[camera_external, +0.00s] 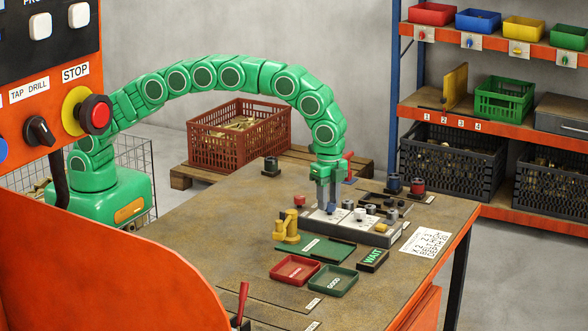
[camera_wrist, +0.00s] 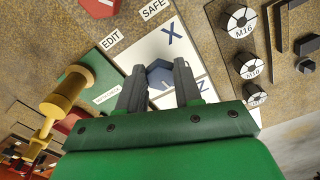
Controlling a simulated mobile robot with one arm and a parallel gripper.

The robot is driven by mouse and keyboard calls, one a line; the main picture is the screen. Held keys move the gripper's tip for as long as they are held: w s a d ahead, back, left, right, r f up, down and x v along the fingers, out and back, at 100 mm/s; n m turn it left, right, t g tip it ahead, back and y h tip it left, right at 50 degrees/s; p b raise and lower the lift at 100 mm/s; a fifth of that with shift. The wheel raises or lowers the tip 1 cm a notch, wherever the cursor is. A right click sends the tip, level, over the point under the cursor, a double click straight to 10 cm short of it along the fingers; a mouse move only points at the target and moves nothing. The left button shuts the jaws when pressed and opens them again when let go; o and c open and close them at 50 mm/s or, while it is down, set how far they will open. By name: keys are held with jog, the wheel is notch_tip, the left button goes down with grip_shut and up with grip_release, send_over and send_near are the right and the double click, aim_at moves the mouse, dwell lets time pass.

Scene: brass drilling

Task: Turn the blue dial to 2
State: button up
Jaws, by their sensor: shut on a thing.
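The blue dial (camera_wrist: 159,78) is a dark blue, faceted knob on a white plate (camera_wrist: 192,60) in the wrist view. A large X shows on the plate beyond the dial, and a mark that looks like a Z or a 2 is to its right. My gripper (camera_wrist: 160,70) has its two grey fingers on either side of the dial, shut on it. The dial's pointer and lower part are hidden by the fingers and the green palm. In the external view my gripper (camera_external: 326,207) points straight down at the grey block on the bench; the dial cannot be made out there.
Round M16 holders (camera_wrist: 240,22) and hex keys (camera_wrist: 299,45) are to the right. The bench's (camera_external: 225,220) left part is clear.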

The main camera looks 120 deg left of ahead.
aim_at(329, 203)
jog(key=shift+m, duration=0.6)
jog(key=o, duration=1)
jog(key=shift+o, duration=0.2)
notch_tip(329, 203, up, 7)
jog(key=shift+w+a+r, duration=0.1)
jog(key=shift+r, duration=0.35)
